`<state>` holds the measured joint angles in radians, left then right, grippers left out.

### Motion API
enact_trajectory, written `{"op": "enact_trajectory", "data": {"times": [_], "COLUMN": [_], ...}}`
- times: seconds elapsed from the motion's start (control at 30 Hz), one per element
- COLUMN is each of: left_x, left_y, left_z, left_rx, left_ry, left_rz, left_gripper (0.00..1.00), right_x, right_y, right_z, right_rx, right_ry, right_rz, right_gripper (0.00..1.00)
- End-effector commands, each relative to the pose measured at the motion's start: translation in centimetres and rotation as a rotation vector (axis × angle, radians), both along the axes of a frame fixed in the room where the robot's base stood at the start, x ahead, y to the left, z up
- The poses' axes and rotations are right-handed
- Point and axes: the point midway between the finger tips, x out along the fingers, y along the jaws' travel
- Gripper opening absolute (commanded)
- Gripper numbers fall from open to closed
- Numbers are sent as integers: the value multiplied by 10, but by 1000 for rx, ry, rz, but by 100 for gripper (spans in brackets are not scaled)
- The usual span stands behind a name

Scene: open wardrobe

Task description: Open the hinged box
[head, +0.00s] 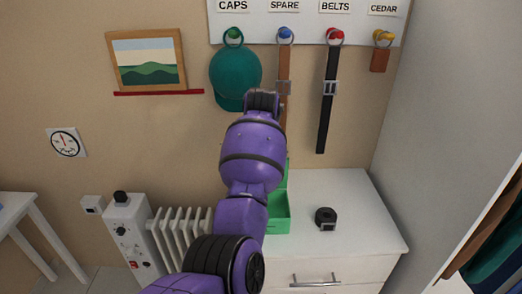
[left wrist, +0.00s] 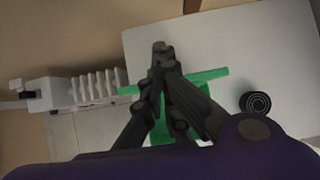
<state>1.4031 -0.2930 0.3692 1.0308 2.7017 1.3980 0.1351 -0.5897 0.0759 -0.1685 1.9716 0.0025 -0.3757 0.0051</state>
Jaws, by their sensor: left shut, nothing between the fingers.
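The green hinged box (head: 279,213) sits on the white drawer cabinet, mostly hidden behind my purple left arm in the head view. A narrow green part rises above its right side there, perhaps a raised lid; I cannot tell the lid's angle. In the left wrist view, green parts of the box (left wrist: 208,75) show on both sides of my left gripper (left wrist: 162,48), which blocks its middle. The left gripper's dark fingers are together at the tips and hold nothing. Whether they touch the box is unclear. My right gripper is not in view.
A black tape-measure-like object (head: 326,217) lies on the white cabinet (head: 358,190) right of the box. A radiator (head: 182,224) stands to the left. A cap (head: 234,77) and belts (head: 328,95) hang behind. A grey wall panel (head: 450,110) bounds the right.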

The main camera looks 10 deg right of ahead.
Motion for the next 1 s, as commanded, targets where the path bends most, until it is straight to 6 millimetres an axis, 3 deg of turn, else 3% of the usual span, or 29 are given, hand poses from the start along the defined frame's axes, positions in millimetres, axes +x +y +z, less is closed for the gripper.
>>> {"op": "enact_trajectory", "data": {"times": [1.0], "left_x": [12], "left_y": [0], "left_z": [0], "left_rx": [5], "left_ry": [49], "left_rz": [1], "left_gripper": [0], "right_x": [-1], "right_y": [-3], "right_z": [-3], "right_rx": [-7], "right_ry": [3], "right_rz": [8], "right_gripper": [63]}}
